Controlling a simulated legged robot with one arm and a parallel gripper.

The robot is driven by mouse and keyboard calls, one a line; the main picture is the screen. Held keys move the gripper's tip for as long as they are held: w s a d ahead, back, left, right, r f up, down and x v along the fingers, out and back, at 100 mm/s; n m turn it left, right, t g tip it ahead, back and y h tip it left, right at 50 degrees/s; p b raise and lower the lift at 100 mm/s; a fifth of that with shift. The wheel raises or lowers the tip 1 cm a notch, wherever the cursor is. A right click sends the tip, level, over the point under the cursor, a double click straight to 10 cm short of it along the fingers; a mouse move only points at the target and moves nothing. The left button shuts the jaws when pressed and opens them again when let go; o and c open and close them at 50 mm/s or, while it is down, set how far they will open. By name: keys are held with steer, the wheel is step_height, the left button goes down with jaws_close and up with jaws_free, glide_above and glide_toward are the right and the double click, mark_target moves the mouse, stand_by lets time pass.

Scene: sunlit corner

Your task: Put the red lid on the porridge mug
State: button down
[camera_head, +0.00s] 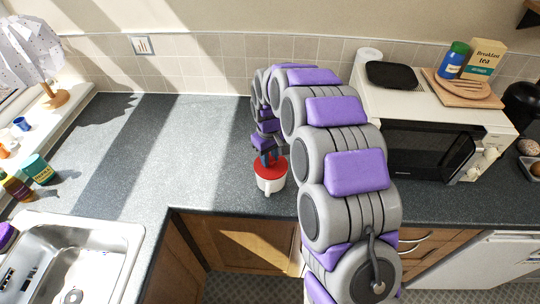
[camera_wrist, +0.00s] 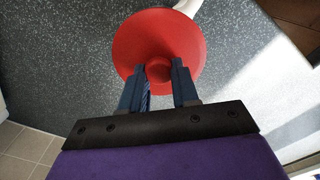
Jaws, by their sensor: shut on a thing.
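The red lid (camera_head: 270,167) is a round disc at the white porridge mug's top in the head view. The mug (camera_head: 270,185) stands upright on the dark counter near its front edge. My gripper (camera_head: 267,157) comes from above and is shut on the lid's central knob. In the wrist view the lid (camera_wrist: 158,32) lies between and beyond my two fingertips (camera_wrist: 160,70). A white curved part of the mug (camera_wrist: 187,6) shows past the lid's far edge; the lid hides the rest. I cannot tell whether the lid touches the rim all round.
A microwave (camera_head: 430,150) stands right of my arm, with a black pan (camera_head: 392,75) and a wooden board (camera_head: 463,88) on top. A steel sink (camera_head: 75,260) is at the lower left. The counter (camera_head: 180,135) left of the mug is clear.

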steer(key=shift+c, duration=1.4)
jaws_free()
steer(key=shift+d, duration=0.1)
steer(key=shift+r, duration=0.1)
steer(key=shift+r+p, duration=1.55)
steer(key=shift+r, duration=1.85)
jaws_close()
steer(key=shift+f, duration=1.4)
